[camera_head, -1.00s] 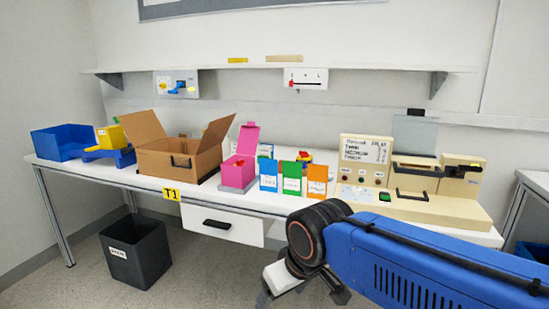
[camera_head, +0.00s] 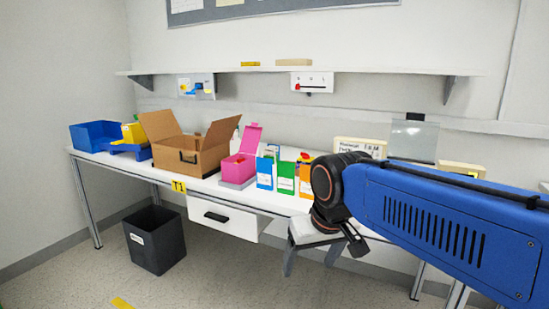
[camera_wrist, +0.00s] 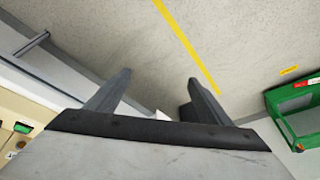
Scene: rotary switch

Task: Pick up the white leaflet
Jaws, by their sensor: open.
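I cannot make out the white leaflet for certain in either view. In the wrist view the fingers (camera_wrist: 159,80) are apart over bare floor. A small white tip (camera_wrist: 162,115) shows between them near the gripper body; I cannot tell what it is.
A cardboard box (camera_head: 187,157), pink box (camera_head: 240,168) and blue bin (camera_head: 92,135) stand on the bench (camera_head: 215,187). A black bin (camera_head: 155,240) is on the floor. My arm hides much of the beige machine (camera_head: 360,146). A green crate (camera_wrist: 290,105) lies at right in the wrist view.

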